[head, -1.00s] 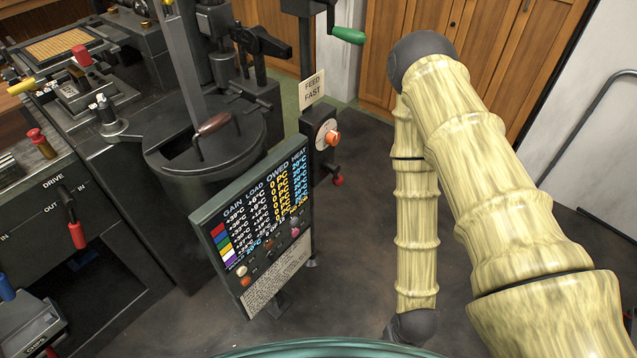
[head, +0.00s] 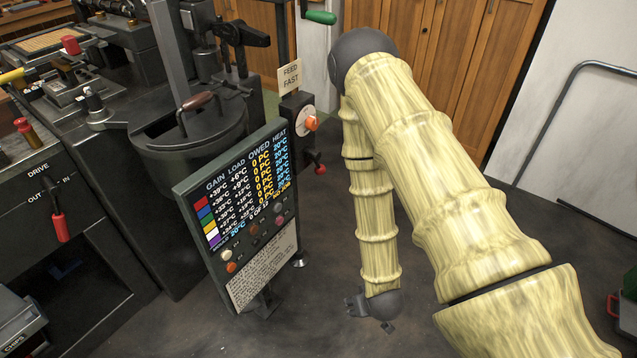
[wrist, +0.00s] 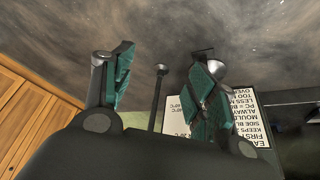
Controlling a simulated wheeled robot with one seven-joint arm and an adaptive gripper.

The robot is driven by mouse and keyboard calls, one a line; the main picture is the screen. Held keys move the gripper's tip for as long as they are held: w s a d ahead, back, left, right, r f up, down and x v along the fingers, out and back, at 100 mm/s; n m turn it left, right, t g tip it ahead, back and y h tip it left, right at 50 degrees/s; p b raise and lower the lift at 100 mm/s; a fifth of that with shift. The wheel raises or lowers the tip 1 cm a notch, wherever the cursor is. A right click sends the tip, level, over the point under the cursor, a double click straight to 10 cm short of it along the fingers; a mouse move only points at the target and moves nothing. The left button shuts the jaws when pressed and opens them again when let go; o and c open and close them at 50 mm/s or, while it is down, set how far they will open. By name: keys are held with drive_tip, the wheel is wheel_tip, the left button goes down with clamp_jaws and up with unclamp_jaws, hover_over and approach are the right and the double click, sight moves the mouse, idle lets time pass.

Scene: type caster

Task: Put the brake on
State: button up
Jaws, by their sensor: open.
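No control in view is labelled as a brake, so I cannot tell which one it is. A red-handled lever (head: 59,228) hangs down under the DRIVE label at the left, with OUT and IN marks beside its top. My gripper (head: 372,318) hangs low over the floor, right of the display panel, apart from all of these levers. In the wrist view my gripper (wrist: 160,85) is open and empty, its green-padded fingers spread apart.
The display panel (head: 250,200) stands close left of my gripper; its white text plate (wrist: 255,120) shows behind the fingers. A dial with an orange knob (head: 312,123) and a red knob (head: 320,169) are on the post. A metal rail (head: 545,125) stands at the right.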

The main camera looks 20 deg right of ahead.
drive_tip(key=w+d+t+b, duration=0.2)
drive_tip(key=w+t+b, duration=0.6)
drive_tip(key=w, duration=1.3)
drive_tip(key=n+t+y+b, duration=0.25)
drive_tip(key=t+b, duration=0.25)
drive_tip(key=b, duration=0.5)
approach(322, 174)
drive_tip(key=w, duration=0.1)
drive_tip(key=shift+h, duration=0.45)
drive_tip(key=w, duration=0.3)
drive_tip(key=w+b, duration=0.1)
drive_tip(key=w, duration=0.3)
drive_tip(key=w+a+b, duration=0.1)
drive_tip(key=w, duration=0.2)
drive_tip(key=shift+w+a+f, duration=0.1)
drive_tip(key=shift+w+f, duration=0.05)
drive_tip(key=shift+w, duration=0.2)
drive_tip(key=shift+c, duration=0.5)
clamp_jaws()
